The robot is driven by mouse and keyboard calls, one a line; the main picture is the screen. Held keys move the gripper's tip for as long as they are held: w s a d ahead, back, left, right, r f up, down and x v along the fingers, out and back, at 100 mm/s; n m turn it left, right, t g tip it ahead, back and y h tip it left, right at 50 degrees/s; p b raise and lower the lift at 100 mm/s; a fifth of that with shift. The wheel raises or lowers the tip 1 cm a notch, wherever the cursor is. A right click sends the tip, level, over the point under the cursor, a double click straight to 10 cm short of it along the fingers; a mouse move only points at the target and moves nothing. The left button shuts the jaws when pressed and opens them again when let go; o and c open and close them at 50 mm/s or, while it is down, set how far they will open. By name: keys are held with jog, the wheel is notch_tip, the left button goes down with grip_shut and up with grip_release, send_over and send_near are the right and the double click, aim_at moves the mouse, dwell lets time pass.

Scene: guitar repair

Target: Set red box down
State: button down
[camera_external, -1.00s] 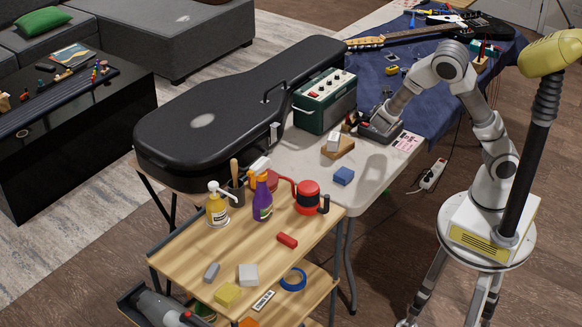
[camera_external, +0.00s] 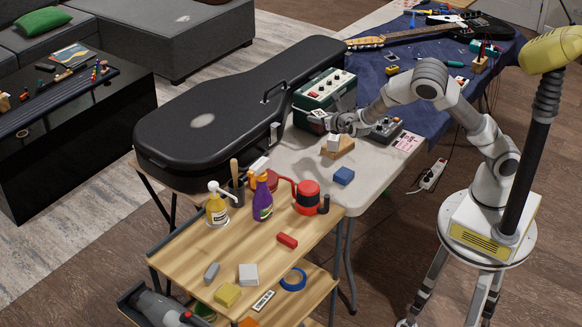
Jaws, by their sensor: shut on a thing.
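My gripper (camera_external: 323,123) is at the front of the green amplifier, above the back edge of the light table. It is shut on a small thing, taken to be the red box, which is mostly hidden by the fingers. Its colour and shape hardly show at this size. Whether it touches the amplifier or the table I cannot tell. A separate red block (camera_external: 287,240) lies on the wooden cart top, well away from my gripper.
The green amplifier (camera_external: 320,98) stands beside the black guitar case (camera_external: 230,120). A white block on a wooden block (camera_external: 338,149), a blue block (camera_external: 344,176) and a dark pedal (camera_external: 384,131) are on the light table (camera_external: 372,178). Bottles crowd the cart (camera_external: 205,262).

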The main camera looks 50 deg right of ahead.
jog(key=w+a+f, duration=0.1)
jog(key=a+f, duration=0.1)
jog(key=a, duration=0.1)
jog(key=w+a+f, duration=0.1)
jog(key=a, duration=0.2)
jog(key=w+a+f, duration=0.1)
jog(key=a+f, duration=0.1)
jog(key=a, duration=0.1)
jog(key=shift+w+f, duration=0.1)
jog(key=shift+f, duration=0.2)
jog(key=shift+f+b, duration=0.55)
jog(key=shift+f, duration=1.45)
jog(key=shift+f, duration=0.1)
jog(key=shift+f, duration=0.15)
jog(key=shift+c, duration=1.8)
grip_release()
